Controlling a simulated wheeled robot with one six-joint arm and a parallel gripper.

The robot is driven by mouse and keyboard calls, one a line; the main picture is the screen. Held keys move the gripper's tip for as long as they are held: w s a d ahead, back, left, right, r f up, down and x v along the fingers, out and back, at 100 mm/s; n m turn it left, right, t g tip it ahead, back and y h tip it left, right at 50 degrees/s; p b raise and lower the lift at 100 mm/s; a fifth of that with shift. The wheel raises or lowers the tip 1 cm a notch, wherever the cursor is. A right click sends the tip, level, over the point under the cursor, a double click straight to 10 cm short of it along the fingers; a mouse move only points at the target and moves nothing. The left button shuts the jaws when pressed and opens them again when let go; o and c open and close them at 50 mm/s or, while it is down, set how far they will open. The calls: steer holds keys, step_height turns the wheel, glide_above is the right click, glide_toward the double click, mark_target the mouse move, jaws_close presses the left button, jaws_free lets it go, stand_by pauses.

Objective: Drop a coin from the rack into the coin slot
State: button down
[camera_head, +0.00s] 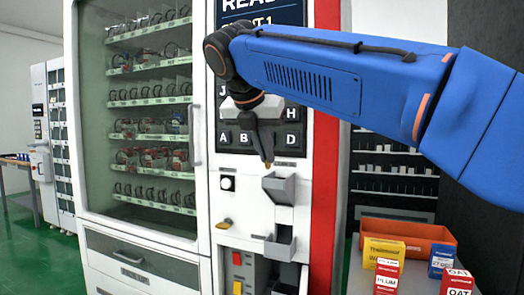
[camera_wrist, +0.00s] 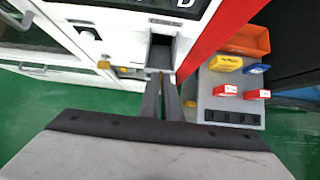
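My gripper (camera_head: 267,160) points down in front of the vending machine's control panel (camera_head: 243,165), just above a grey open-topped chute (camera_head: 280,188). Its dark fingers (camera_wrist: 162,98) are nearly together, and a small gold-coloured edge, seemingly a coin (camera_wrist: 161,76), shows between the tips. The coin is mostly hidden by the fingers. In the wrist view the grey chute (camera_wrist: 160,52) lies just beyond the fingertips. I cannot tell which opening is the coin slot. A coin rack is not clearly visible.
Below the chute is a second grey tray (camera_head: 280,243). A yellow-brown piece (camera_head: 224,223) juts from the panel at left. A glass-fronted display (camera_head: 150,110) stands left. At lower right, a side table holds an orange bin (camera_head: 430,235) and small boxes, including a yellow one (camera_head: 383,251).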

steer(key=shift+w+d+f, duration=0.4)
steer(key=shift+w+f, duration=0.3)
steer(key=shift+w, duration=0.4)
steer(key=shift+w+d+f, duration=0.4)
steer(key=shift+w+f, duration=0.25)
steer(key=shift+w, duration=0.45)
steer(key=shift+w+d+f, duration=0.4)
steer(key=shift+w+f, duration=0.3)
steer(key=shift+w, duration=0.4)
steer(key=c, duration=1.9)
jaws_free()
steer(key=v, duration=1.7)
steer(key=shift+r, duration=0.25)
